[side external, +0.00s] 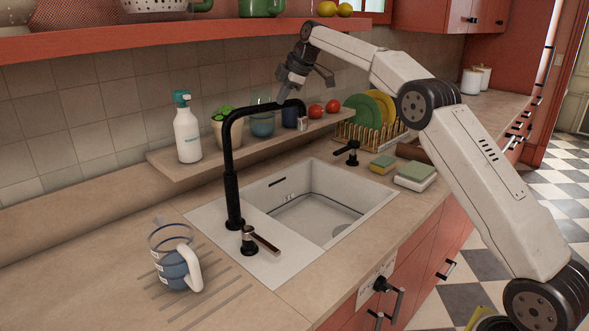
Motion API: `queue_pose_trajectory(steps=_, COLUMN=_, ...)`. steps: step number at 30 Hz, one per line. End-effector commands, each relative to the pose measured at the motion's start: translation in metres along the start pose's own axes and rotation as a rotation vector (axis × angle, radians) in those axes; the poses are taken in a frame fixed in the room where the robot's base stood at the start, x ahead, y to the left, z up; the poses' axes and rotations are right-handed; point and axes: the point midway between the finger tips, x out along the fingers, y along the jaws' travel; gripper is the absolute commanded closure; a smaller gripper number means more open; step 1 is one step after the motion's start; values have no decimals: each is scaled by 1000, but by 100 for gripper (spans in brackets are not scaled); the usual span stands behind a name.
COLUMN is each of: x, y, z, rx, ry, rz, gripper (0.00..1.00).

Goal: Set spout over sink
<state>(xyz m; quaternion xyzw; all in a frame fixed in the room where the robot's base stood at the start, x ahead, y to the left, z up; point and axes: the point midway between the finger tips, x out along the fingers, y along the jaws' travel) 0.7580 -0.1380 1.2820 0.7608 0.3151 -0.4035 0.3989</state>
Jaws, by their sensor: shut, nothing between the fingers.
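The black faucet spout (262,110) rises from a post (234,200) on the left deck of the white sink (370,205). It bends at the top and runs right, ending in a down-turned tip with a small silver end (302,125). In the picture the tip shows in front of the back ledge, above the sink's back edge; its depth over the basin is hard to tell. My gripper (283,99) is shut and empty, just above and left of the spout's tip. Whether it touches the spout is unclear.
The ledge (187,172) holds a spray bottle (187,132), plant, cups and tomatoes (316,111). A red shelf (100,45) overhangs.

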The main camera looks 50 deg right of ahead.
Motion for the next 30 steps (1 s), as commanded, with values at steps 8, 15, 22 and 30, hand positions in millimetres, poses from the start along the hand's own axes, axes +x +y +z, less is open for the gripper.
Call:
queue_pose_trajectory(steps=8, x=2, y=0, z=3, rx=3, ry=-5, rz=-3, gripper=100)
queue_pose_trajectory(steps=15, x=2, y=0, z=3, rx=3, ry=-5, rz=-3, gripper=100)
queue_pose_trajectory(steps=22, x=0, y=-1, z=3, rx=3, ry=-5, rz=-3, gripper=100)
queue_pose_trajectory(steps=30, x=-10, y=-8, z=1, rx=1, ry=-2, rz=-1, gripper=100)
